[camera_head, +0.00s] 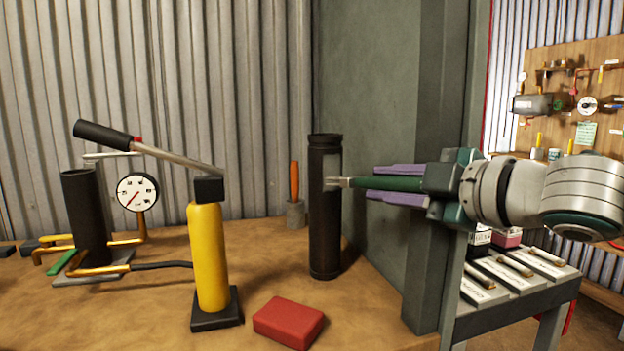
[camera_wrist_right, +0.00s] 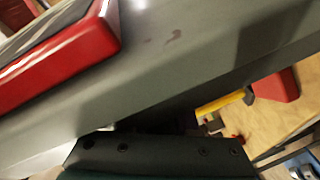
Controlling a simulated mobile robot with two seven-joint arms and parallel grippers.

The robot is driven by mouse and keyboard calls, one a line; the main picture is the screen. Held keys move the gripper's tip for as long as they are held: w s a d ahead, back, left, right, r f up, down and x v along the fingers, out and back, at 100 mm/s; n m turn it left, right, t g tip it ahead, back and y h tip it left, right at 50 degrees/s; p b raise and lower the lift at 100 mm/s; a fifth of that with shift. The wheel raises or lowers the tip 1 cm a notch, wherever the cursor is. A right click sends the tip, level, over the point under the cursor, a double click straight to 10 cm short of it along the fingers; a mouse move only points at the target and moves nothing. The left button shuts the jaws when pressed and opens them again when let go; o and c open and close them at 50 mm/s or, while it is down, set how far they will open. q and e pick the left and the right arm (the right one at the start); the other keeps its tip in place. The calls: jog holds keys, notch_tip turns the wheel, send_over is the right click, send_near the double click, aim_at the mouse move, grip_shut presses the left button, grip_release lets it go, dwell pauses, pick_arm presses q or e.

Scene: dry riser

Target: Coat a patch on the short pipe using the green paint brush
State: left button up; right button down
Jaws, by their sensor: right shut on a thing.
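The short pipe (camera_head: 325,235) is a dark upright cylinder standing on the brown bench in the head view. A paler grey patch shows on the upper right of its side. My right gripper (camera_head: 397,184), with purple fingers, comes in from the right and is shut on the green paint brush (camera_head: 385,183). The brush lies about level, its bristle end pointing left at the pale patch. The bristles appear to touch the pipe, though the exact contact is hard to tell. The brush cannot be made out in the right wrist view. My left gripper is not in view.
A grey pillar (camera_head: 440,130) stands close beside my right arm. On the bench are a yellow hand pump (camera_head: 208,255), a red block (camera_head: 288,322), a gauge (camera_head: 137,193), another dark cylinder (camera_head: 86,215) and an orange-handled tool (camera_head: 294,182). A side table (camera_head: 520,312) stands right.

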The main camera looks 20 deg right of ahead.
jog(key=shift+d+f+h, duration=0.1)
jog(key=shift+d+h, duration=0.2)
jog(key=shift+d, duration=0.05)
jog(key=shift+s+a, duration=0.15)
jog(key=shift+a, duration=0.4)
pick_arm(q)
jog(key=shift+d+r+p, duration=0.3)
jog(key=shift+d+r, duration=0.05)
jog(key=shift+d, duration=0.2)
pick_arm(e)
jog(key=shift+a, duration=0.9)
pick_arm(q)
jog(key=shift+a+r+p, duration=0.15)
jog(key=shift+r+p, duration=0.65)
pick_arm(e)
jog(key=s, duration=0.6)
jog(key=shift+s, duration=0.1)
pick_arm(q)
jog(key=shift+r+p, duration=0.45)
pick_arm(e)
jog(key=shift+s, duration=1.45)
